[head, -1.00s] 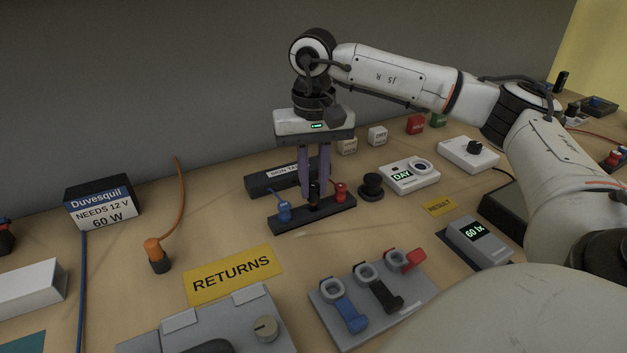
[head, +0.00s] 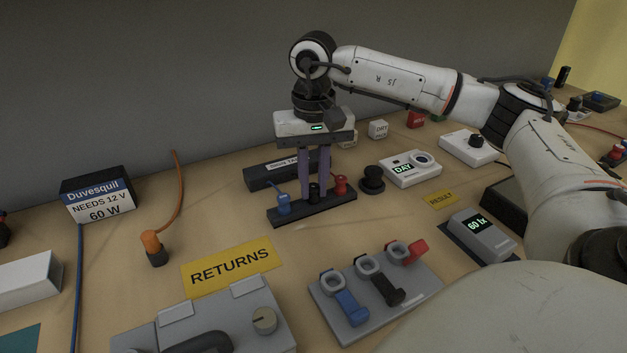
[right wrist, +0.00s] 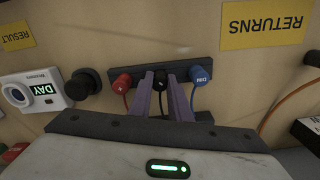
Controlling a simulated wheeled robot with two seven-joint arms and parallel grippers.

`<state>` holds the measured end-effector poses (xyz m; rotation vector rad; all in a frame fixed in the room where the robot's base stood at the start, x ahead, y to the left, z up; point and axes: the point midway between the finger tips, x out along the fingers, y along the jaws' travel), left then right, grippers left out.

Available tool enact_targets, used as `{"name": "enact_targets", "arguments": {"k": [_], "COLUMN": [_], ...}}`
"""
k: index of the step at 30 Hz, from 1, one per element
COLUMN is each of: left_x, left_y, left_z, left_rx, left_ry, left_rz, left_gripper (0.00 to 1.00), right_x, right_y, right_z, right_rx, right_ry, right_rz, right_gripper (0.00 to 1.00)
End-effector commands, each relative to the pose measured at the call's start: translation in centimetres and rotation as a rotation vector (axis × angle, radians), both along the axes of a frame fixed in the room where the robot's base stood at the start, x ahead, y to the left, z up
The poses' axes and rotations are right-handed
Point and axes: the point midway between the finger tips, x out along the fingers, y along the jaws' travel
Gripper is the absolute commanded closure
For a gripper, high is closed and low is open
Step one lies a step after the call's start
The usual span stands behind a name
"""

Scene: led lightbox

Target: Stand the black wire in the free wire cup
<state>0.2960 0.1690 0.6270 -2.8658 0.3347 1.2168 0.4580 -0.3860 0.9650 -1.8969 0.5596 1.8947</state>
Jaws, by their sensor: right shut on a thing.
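The black wire's plug (head: 314,192) stands upright in the middle of the dark cup row (head: 311,209), between a blue plug (head: 284,204) and a red plug (head: 340,185). My right gripper (head: 314,186) points straight down and its purple fingers are shut on the black plug. The right wrist view also shows the black plug (right wrist: 168,74) between the fingertips (right wrist: 168,88), with red (right wrist: 122,83) and blue (right wrist: 200,74) at its sides. Whether the plug's lower end is fully seated in its cup cannot be told. My left gripper is not in view.
A black knob (head: 372,180) and the white DAY box (head: 411,170) stand just right of the row. A long dark box (head: 270,176) lies behind it. An orange wire (head: 152,245) stands to the left. A grey tray with rings (head: 330,308) is in front.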

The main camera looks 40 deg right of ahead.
Motion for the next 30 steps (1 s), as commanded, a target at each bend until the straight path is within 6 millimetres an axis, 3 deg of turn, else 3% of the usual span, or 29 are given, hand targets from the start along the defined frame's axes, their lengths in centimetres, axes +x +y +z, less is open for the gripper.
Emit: {"name": "enact_targets", "arguments": {"k": [2, 3, 7, 17, 20, 30], "left_x": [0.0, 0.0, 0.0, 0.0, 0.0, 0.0], "left_y": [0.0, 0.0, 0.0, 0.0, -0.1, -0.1], "left_z": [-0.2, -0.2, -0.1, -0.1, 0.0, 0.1], "left_rx": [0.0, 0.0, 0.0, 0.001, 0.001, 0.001], "left_ry": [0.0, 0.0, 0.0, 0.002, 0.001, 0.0], "left_rz": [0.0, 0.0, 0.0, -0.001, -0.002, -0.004], "left_gripper": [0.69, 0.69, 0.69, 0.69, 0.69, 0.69], "right_x": [0.0, 0.0, 0.0, 0.0, 0.1, 0.1], "right_y": [0.0, 0.0, 0.0, 0.0, 0.0, 0.1], "right_z": [-0.3, -0.2, -0.2, -0.2, 0.9, 7.5], "right_rx": [0.0, 0.0, 0.0, 0.0, 0.001, 0.002], "right_ry": [0.0, 0.0, 0.0, 0.0, -0.002, -0.004], "right_rz": [0.0, 0.0, 0.0, 0.0, 0.0, 0.0], "right_gripper": [1.0, 0.81, 0.61, 0.61, 0.61, 0.61]}}
